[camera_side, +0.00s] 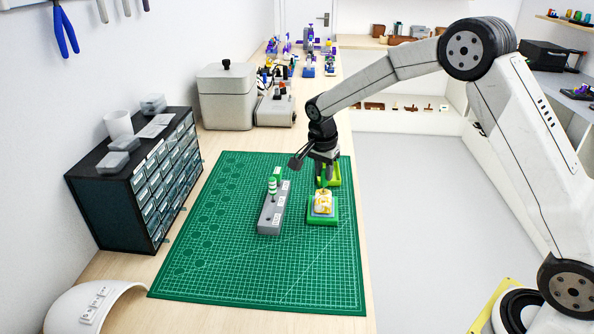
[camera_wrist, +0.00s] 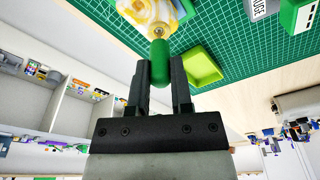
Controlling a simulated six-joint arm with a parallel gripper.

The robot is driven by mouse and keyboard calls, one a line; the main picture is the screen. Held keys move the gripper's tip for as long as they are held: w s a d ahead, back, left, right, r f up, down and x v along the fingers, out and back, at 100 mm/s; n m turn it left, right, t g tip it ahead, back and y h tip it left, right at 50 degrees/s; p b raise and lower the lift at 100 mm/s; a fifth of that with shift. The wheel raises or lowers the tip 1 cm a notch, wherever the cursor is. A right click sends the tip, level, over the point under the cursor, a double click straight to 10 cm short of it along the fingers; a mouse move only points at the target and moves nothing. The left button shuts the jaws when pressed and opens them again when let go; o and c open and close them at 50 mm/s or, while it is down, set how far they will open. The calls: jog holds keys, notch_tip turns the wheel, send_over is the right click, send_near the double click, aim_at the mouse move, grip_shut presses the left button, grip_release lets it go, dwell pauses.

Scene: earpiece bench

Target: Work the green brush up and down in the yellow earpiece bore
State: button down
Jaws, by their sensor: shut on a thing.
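My gripper (camera_wrist: 160,75) is shut on the green brush (camera_wrist: 160,62), with one dark finger on each side of its handle. In the side view my gripper (camera_side: 323,168) is above the yellow earpiece (camera_side: 323,202), and a thin green part of the brush shows between them. The earpiece, mottled yellow and white, sits on a green stand (camera_side: 322,219). In the wrist view the brush's end overlaps the earpiece (camera_wrist: 147,12). The brush tip and the bore are hidden, so I cannot tell how deep the tip is.
A lime tray (camera_wrist: 204,66) lies behind the earpiece. A drawer cabinet (camera_side: 135,180) stands at the left. The front of the green mat (camera_side: 260,280) is clear.

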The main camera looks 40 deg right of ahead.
jog(key=shift+r, duration=0.8)
dwell(5.0)
jog(key=shift+r, duration=3.3)
